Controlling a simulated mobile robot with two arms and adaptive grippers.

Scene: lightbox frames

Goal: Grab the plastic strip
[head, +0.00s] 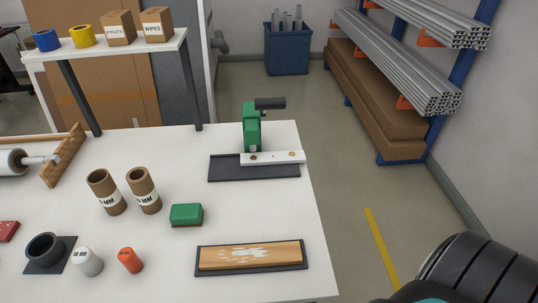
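A white strip (285,158), which looks like the plastic strip, lies across the black base (228,172) of a green hand press (251,128) at the back right of the white table. Small round marks show along it, and its right end reaches past the base and close to the table's right edge. The press head stands over its left part. Neither of my grippers is in view; only a dark part of my own arm shows at the lower right.
On the white table (150,240) stand two cardboard tubes (107,192), a green block (186,215), a wooden board in a dark tray (203,270), an orange bottle (130,260) and a white one (87,261). A raised shelf (120,47) stands at the back left. Floor is clear right of the table.

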